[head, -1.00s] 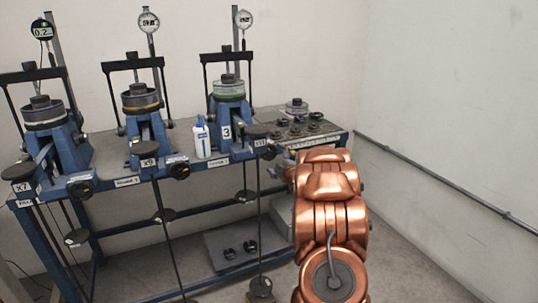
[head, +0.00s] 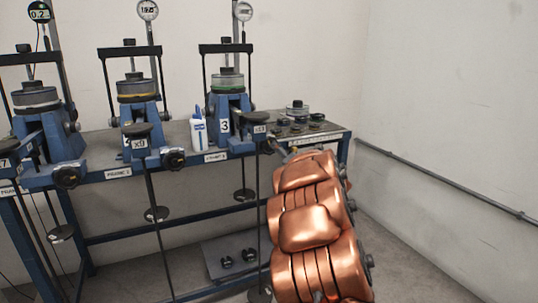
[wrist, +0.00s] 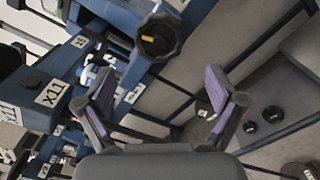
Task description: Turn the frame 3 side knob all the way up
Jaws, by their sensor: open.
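Frame 3 (head: 224,126) is the rightmost blue lever frame on the bench, with a "3" plate and an x11 label. Its side knob (head: 267,147) is dark and sits at the right end of the frame's front, just left of my arm. In the wrist view a black lobed knob (wrist: 158,36) with an orange mark shows near the x11 label (wrist: 50,92). My gripper (wrist: 162,90) is open, its purple-padded fingers wide apart and empty. The knob lies beyond the fingertips, roughly between them across the picture, apart from both. My arm mostly hides the gripper in the head view.
Two more blue lever frames stand to the left, with similar knobs (head: 174,158). A white bottle (head: 198,132) stands left of frame 3. Small dark weights (head: 297,124) lie on the bench's right end. Hanging rods and discs (head: 243,195) are below. Open floor lies right.

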